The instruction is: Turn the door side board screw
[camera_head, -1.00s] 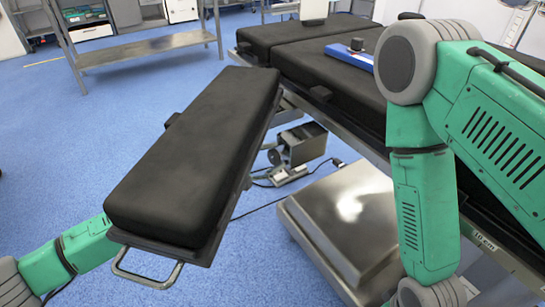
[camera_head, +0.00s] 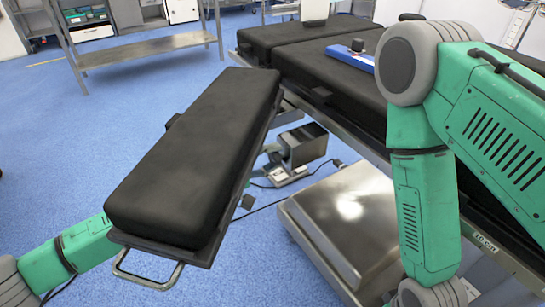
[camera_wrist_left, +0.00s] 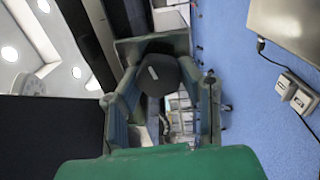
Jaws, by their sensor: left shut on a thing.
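The black padded side board (camera_head: 195,160) slants across the middle of the head view, with a metal loop handle (camera_head: 148,272) at its near end. My left arm comes in from the lower left, and its gripper is hidden behind the board there. In the left wrist view, my left gripper (camera_wrist_left: 157,92) is shut on a dark rounded knob (camera_wrist_left: 160,73), apparently the screw. A small dark piece (camera_head: 247,202) shows at the board's right edge; I cannot tell what it is. My right arm hangs at the right; its gripper is out of view.
The black operating table (camera_head: 335,75) stands at the upper right, with a blue device (camera_head: 349,54) on it. Its metal base (camera_head: 340,215) stands right of the board, near a grey box (camera_head: 303,145) and cable. A metal shelf (camera_head: 145,48) is at the back left. Blue floor is open at left.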

